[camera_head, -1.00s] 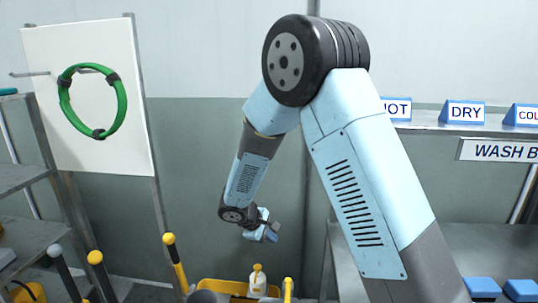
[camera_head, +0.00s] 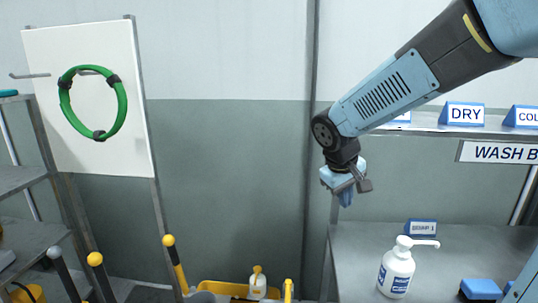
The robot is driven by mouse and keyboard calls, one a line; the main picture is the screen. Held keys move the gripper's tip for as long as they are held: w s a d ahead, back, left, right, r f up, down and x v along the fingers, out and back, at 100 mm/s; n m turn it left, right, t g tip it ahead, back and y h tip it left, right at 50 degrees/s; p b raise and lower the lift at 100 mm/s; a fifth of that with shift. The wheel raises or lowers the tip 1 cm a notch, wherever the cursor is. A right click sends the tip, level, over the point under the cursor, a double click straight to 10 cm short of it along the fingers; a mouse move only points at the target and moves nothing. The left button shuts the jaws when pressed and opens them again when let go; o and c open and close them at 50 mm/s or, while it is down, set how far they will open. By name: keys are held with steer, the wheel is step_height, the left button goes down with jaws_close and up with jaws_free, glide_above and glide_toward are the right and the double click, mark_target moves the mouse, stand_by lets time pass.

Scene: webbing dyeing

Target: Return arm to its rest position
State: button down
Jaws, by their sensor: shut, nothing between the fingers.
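My gripper (camera_head: 347,195) hangs at the end of my light-blue and dark-grey arm, right of centre in the head view. It points downward in front of the grey-green wall, near the left end of the bench on the right. It is shut, and I see nothing held in it. My arm comes in from the upper right corner, with its upper part cut off by the frame. The gripper is small here and its fingertips are hard to make out.
A green ring (camera_head: 121,105) hangs on a white board (camera_head: 45,60) at left. A white pump bottle (camera_head: 397,270) and a blue block (camera_head: 480,289) stand on the grey bench (camera_head: 355,255). A yellow tray (camera_head: 213,287) lies low in the middle. Free wall space lies between board and arm.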

steer(key=s+d+r+m+t+y, duration=0.1)
steer(key=s+d+r+m, duration=0.1)
steer(key=s, duration=0.6)
steer(key=s+d+r+m+t+y, duration=0.1)
steer(key=s+d+r+m, duration=0.1)
steer(key=s+r, duration=0.3)
steer(key=s+d, duration=0.1)
steer(key=s, duration=0.2)
steer(key=shift+m+t+y, duration=0.3)
steer(key=shift+m+y, duration=0.1)
steer(key=shift+s, duration=0.2)
